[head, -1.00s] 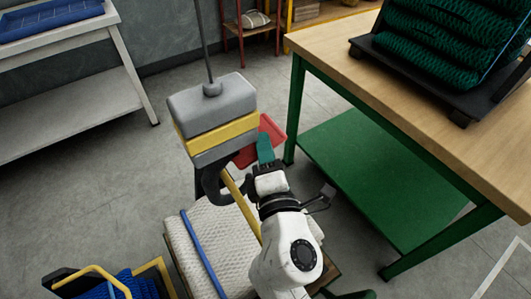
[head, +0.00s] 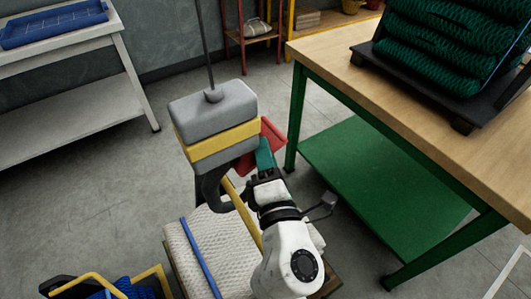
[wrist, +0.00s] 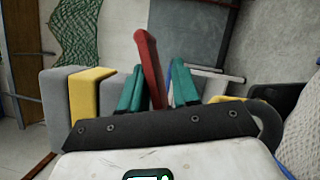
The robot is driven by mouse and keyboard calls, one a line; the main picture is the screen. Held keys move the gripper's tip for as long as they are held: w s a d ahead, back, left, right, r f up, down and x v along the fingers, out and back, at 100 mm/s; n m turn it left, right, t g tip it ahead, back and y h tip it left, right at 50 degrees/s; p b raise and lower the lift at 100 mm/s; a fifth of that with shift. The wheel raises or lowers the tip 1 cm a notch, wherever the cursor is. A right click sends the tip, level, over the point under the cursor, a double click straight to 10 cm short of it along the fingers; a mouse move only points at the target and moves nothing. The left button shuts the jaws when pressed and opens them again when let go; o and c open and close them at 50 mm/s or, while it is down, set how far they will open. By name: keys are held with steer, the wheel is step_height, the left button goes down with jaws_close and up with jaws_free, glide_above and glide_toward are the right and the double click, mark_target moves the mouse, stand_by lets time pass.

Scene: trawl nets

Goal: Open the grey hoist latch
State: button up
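The grey hoist (head: 212,105), a block with a yellow band, hangs on a rod above a white net bundle. A dark hook curves below it. A red plate-like lever (head: 273,136) sticks out from its right side, probably the latch; it also shows edge-on in the wrist view (wrist: 150,65). My gripper (head: 265,160) is at the hoist's right side, with teal fingers by the red lever. In the wrist view, my gripper (wrist: 158,90) is open, with the lever between its fingers. A gap shows on the right; contact on the left is unclear.
A wooden-topped table with green legs (head: 345,75) stands close on the right, with green netting (head: 425,60) on it. The white net bundle (head: 205,240) with a blue strap lies below. A grey bench (head: 75,110) stands at left; floor between is clear.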

steer(key=shift+r, duration=0.4)
